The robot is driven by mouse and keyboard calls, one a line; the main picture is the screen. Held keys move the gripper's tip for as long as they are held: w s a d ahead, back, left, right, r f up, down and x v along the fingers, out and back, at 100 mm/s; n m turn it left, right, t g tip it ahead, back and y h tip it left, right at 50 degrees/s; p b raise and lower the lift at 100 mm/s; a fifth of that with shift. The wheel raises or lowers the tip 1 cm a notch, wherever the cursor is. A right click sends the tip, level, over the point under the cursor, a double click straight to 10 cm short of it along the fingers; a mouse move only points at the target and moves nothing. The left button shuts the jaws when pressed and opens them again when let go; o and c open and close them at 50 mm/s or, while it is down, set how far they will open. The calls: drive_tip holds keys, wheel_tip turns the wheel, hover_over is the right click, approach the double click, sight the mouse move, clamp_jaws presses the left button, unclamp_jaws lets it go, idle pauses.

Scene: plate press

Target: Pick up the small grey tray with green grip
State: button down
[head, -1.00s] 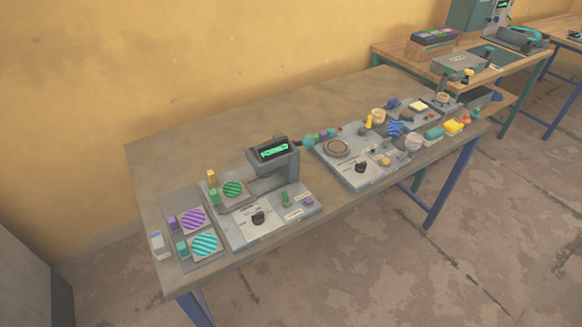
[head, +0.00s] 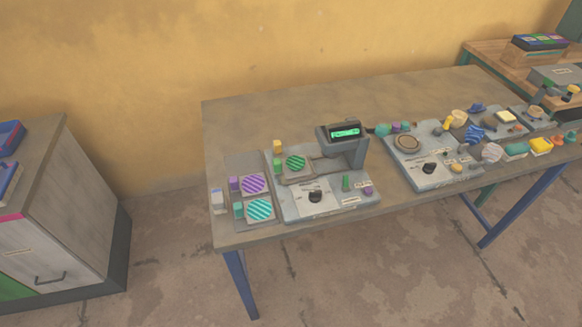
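The small grey tray with the green grip (head: 299,173) sits on the left part of the grey press board (head: 285,207). It carries a green striped disc (head: 295,162), and its green grip (head: 278,167) stands at its left side. Two similar small trays lie on a darker mat to the left: one with a purple striped disc (head: 253,184) and purple grip, one with a teal striped disc (head: 259,210) and teal grip. The press head with a lit green display (head: 345,132) stands right of the green-grip tray. My gripper is not in view.
A yellow block (head: 277,146) stands behind the green grip. A white and blue block (head: 217,200) is at the table's left end. A second board (head: 432,178) and several small items fill the right side. The table's back (head: 260,107) is clear. A cabinet (head: 70,210) stands left.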

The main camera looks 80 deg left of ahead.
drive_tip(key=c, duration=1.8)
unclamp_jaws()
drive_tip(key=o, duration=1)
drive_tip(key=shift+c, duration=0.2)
